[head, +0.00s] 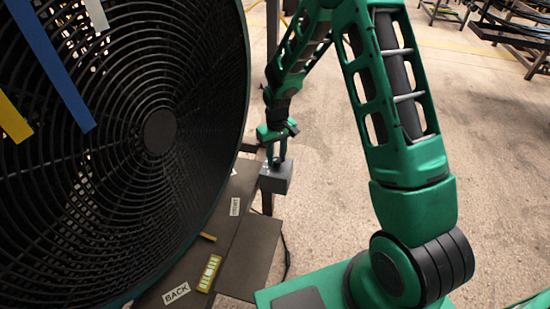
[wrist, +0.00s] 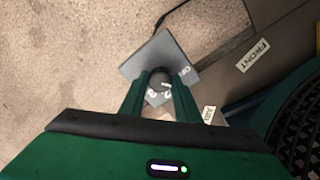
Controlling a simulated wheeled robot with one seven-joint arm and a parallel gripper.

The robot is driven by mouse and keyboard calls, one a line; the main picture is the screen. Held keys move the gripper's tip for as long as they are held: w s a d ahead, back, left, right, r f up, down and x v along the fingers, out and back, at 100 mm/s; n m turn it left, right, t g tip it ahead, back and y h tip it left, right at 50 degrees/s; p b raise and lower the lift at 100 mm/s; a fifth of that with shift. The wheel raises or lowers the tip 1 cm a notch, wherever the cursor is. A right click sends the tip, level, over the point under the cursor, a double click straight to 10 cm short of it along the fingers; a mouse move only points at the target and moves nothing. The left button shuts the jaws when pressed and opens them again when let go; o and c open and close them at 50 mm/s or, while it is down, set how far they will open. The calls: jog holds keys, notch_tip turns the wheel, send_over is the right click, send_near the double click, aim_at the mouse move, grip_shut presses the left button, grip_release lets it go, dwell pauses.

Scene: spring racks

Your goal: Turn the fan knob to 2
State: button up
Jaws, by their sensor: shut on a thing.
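The grey fan control box (head: 276,181) stands beside the large black fan (head: 215,60), at the middle of the head view. In the wrist view the box (wrist: 150,52) shows a white OFF mark to the right of the knob and white numbers below it, partly covered. My gripper (head: 276,162) reaches down onto the box top. In the wrist view my gripper (wrist: 162,76) is shut on the dark round knob (wrist: 160,78), with a green finger on either side. The fingers hide much of the knob, and I cannot tell which mark it points to.
A dark base plate (head: 250,262) lies under the fan, with a BACK label (head: 176,293) and a yellow level (head: 209,273). A FRONT label (wrist: 252,55) shows in the wrist view. A dark cable (wrist: 172,15) runs from the box. Open concrete floor lies to the right.

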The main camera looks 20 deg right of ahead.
aim_at(276, 159)
jog(key=m, duration=0.5)
jog(key=shift+w+m, duration=0.1)
jog(key=shift+m, duration=0.2)
jog(key=m, duration=0.5)
jog(key=shift+m, duration=0.3)
jog(key=o, duration=1)
jog(key=shift+o, duration=0.2)
jog(key=shift+r, duration=0.15)
notch_tip(276, 159, up, 10)
jog(key=shift+r, duration=0.25)
